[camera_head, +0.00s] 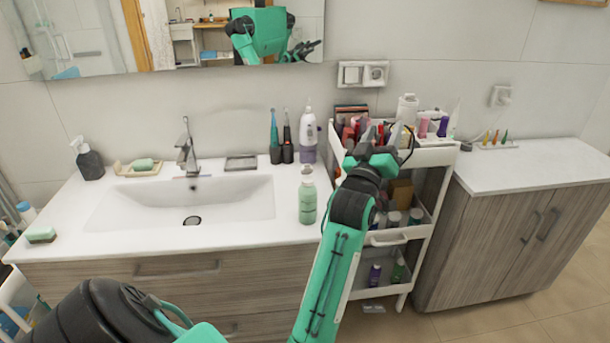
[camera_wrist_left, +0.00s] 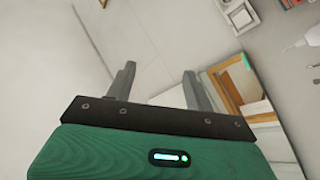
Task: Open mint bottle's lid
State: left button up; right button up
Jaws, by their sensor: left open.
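The mint-green bottle (camera_head: 307,200) stands upright on the white sink counter, right of the basin near its front edge, with a pale cap (camera_head: 307,171) on top. My left gripper (camera_head: 380,132) is in front of the cart's top tier, up and to the right of the bottle and apart from it. In the left wrist view the left gripper (camera_wrist_left: 158,85) is open, with nothing between its fingers. The bottle does not show there. My right gripper is in neither view.
The white cart (camera_head: 437,156) right of the counter is crowded with cosmetics. The basin (camera_head: 190,203), faucet (camera_head: 187,152), electric toothbrushes (camera_head: 288,140) and a white-purple bottle (camera_head: 308,137) are near the bottle. The right cabinet's top (camera_head: 540,162) is mostly clear. A mirror (camera_head: 190,35) hangs behind.

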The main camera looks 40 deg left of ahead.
pick_arm(q)
notch_tip(320, 180, down, 7)
jog(key=a+m+g+y+b, duration=0.1)
jog(key=a+g+y, duration=0.1)
jog(key=g, duration=0.1)
jog(key=n+g+y+b, duration=0.2)
jog(key=g+y+b, duration=0.1)
jog(key=g+y, duration=0.6)
send_near(307, 171)
jog(key=shift+g+h, duration=0.5)
jog(key=shift+h, duration=0.2)
jog(key=p+x, duration=0.1)
jog(key=x, duration=0.3)
jog(key=p+x, duration=0.1)
jog(key=x, duration=0.3)
jog(key=r+p+x, duration=0.1)
jog(key=x, duration=0.3)
jog(key=shift+r+p, duration=0.1)
jog(key=shift+p, duration=0.25)
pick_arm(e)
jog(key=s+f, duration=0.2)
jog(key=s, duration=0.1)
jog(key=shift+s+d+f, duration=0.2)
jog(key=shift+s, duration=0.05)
pick_arm(q)
jog(key=c, duration=1)
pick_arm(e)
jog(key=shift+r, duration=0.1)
